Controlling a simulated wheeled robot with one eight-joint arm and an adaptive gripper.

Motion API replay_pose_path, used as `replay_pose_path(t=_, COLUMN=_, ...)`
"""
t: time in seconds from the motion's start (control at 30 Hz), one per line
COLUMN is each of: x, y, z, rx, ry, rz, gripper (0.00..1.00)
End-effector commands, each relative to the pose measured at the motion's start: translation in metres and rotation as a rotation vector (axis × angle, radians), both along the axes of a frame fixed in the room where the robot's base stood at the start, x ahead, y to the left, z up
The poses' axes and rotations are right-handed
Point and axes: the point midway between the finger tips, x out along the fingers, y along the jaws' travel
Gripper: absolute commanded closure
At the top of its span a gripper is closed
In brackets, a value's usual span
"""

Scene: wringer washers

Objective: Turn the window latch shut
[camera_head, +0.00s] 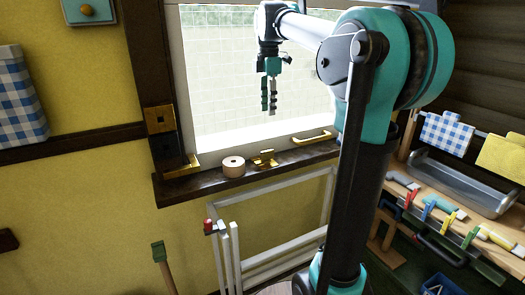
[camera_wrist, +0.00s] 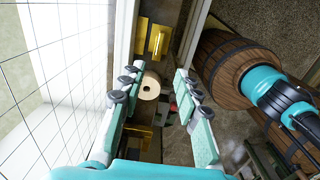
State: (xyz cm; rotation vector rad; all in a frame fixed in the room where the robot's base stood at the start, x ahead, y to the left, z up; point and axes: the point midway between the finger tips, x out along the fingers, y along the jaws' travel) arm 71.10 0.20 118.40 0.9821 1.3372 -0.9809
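A brass window latch (camera_head: 264,158) sits on the dark sill (camera_head: 205,184) below the window. What appears to be the same brass piece shows near the top of the wrist view (camera_wrist: 158,41). I cannot tell if it is turned shut. A brass pull handle (camera_head: 312,137) is mounted to its right, at the bottom of the window frame. My gripper (camera_head: 269,96) hangs fingers down above the sill, in front of the glass, clear of the latch.
A pale wooden roll (camera_head: 233,166) stands on the sill just left of the latch. A brass corner piece (camera_head: 182,168) is at the sill's left end. A white rack (camera_head: 232,250) stands below. A barrel (camera_wrist: 215,65) is right in the wrist view. A bench with clothespins and a metal tray (camera_head: 465,184) is right.

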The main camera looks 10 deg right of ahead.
Motion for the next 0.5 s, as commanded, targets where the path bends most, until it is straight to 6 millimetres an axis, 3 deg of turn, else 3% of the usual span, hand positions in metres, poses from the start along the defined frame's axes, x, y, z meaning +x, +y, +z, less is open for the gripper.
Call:
replay_pose_path(t=0.17, x=0.000, y=0.000, z=-0.012, rx=-0.001, ry=0.002, rz=0.013, gripper=0.67)
replay_pose_path(t=0.5, x=0.000, y=0.000, z=-0.076, rx=0.000, ry=0.001, rz=0.010, gripper=0.67)
